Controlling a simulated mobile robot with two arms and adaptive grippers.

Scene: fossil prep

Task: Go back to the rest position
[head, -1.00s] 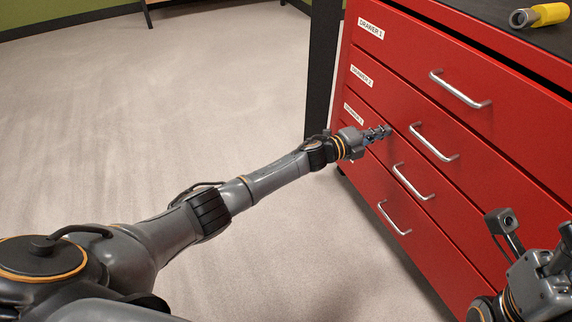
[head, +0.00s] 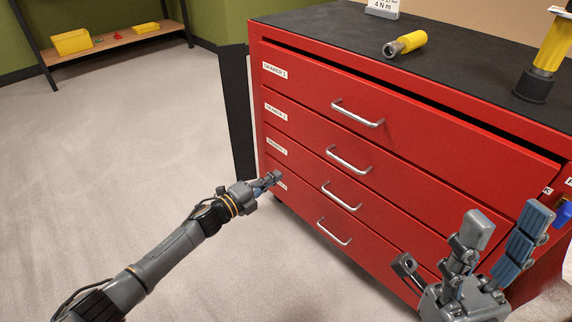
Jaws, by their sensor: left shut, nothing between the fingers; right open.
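My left gripper (head: 272,180) is shut and empty. Its arm comes in from the lower left, and its fingertips are in front of the left edge of the red drawer cabinet (head: 300,88), near the lower drawer labels. I cannot tell whether they touch it. My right gripper (head: 505,232) is at the lower right, in front of the cabinet's right part, with its two fingers pointing up and spread open, nothing between them.
The cabinet has several drawers with silver handles (head: 357,113); the top drawer stands slightly out. On its black top lie a yellow-handled tool (head: 408,42), a sign (head: 382,8) and an upright yellow tool (head: 548,55). A low shelf (head: 120,40) with yellow bins stands far left. Grey floor (head: 110,150) is open.

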